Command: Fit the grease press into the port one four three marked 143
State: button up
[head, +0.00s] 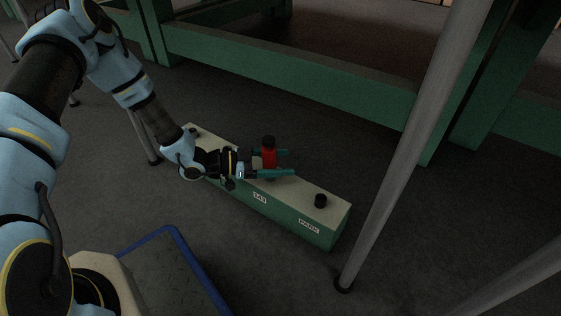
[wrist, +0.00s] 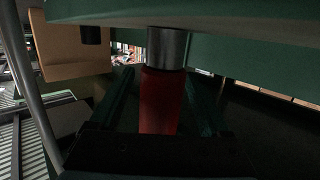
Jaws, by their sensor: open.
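The grease press (head: 268,158) is a red cylinder with a black top. In the head view it stands upright on the pale top of a long green box, behind the label 143 (head: 260,198). Port 143 itself is hidden. My gripper (head: 288,162) is open, with one teal finger on each side of the press. In the wrist view the red press (wrist: 160,100) is between the two dark green fingers, with gaps beside it. Its silver collar (wrist: 167,48) meets a green surface. I cannot tell how deep it sits.
The green box (head: 335,215) also carries a PARK label (head: 309,226) with a black fitting (head: 320,201) at its right end, and another black fitting (head: 193,131) at the far left. A grey post (head: 400,160) stands to the right. Green frame beams (head: 300,85) run behind.

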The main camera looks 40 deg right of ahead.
jog(key=p+v, duration=0.4)
jog(key=v, duration=0.5)
jog(key=shift+w+a+r, duration=0.1)
jog(key=shift+w+a, duration=0.1)
jog(key=shift+w+a+p, duration=0.25)
jog(key=shift+a+p, duration=0.05)
jog(key=shift+a, duration=0.25)
